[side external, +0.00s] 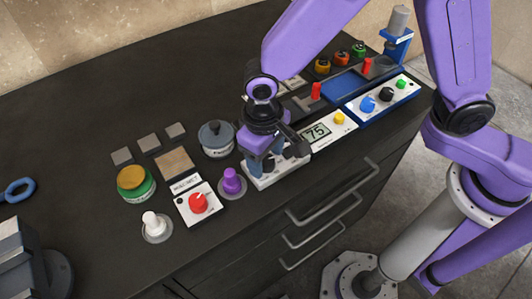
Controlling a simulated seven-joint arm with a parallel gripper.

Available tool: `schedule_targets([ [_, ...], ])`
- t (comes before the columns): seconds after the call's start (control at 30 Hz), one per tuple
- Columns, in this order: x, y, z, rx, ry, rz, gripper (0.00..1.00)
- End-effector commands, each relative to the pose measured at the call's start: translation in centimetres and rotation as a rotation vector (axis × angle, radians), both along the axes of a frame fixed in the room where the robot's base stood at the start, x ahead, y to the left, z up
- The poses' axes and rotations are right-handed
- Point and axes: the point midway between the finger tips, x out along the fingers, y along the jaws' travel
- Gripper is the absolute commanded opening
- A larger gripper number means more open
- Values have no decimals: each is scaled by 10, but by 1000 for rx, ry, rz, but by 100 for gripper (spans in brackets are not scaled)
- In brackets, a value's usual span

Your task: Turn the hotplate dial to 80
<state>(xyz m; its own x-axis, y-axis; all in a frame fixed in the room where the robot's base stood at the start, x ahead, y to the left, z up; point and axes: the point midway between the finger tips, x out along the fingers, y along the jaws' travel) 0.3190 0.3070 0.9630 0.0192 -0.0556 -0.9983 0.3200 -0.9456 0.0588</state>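A long white control panel (325,143) near the front edge of the dark counter has a small display (317,132) reading 75 and a yellow knob (339,118). My gripper (262,168) points down over the left end of this panel, with its fingertips low at the panel. It hides part of the panel, so I cannot see whether a dial is between the fingers. I cannot tell whether the gripper is open or shut. No hotplate dial label is readable.
A purple knob (232,181), a red dial on a white base (198,204) and a white knob (153,222) stand left of my gripper. A grey lidded pot (217,139) is close behind it. A blue-and-white panel (383,102) is to the right. The back left counter is clear.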

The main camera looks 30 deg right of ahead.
Motion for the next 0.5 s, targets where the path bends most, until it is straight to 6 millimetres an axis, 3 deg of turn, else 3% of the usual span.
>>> schedule_targets([
  [0.27,0,1,6,3,-1,0,62],
  [0.5,0,4,46,6,-4,0,62],
])
